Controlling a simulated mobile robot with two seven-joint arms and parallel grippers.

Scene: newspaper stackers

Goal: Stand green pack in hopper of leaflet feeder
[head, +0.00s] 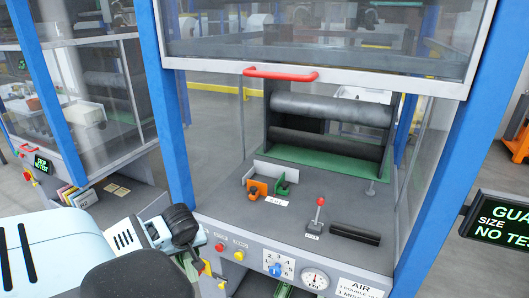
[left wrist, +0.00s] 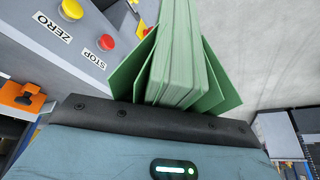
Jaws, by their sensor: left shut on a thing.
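The green pack (left wrist: 180,60) is a thick stack of pale green sheets between darker green covers. It stands out from the dark jaw of my left gripper (left wrist: 150,118) in the left wrist view, its outer covers splayed. My left gripper (head: 192,262) is shut on it, low in front of the machine's control panel in the head view; its fingertips are mostly hidden there by my own arm. I cannot clearly make out the leaflet feeder's hopper. My right gripper is not in view.
The panel has a red button (head: 220,247) and a yellow button (head: 238,256). An orange clamp (head: 258,187) and a green clamp (head: 285,183) stand on the deck, with a red-knobbed lever (head: 319,203) and a black bar (head: 355,234). Blue posts (head: 170,120) flank the opening.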

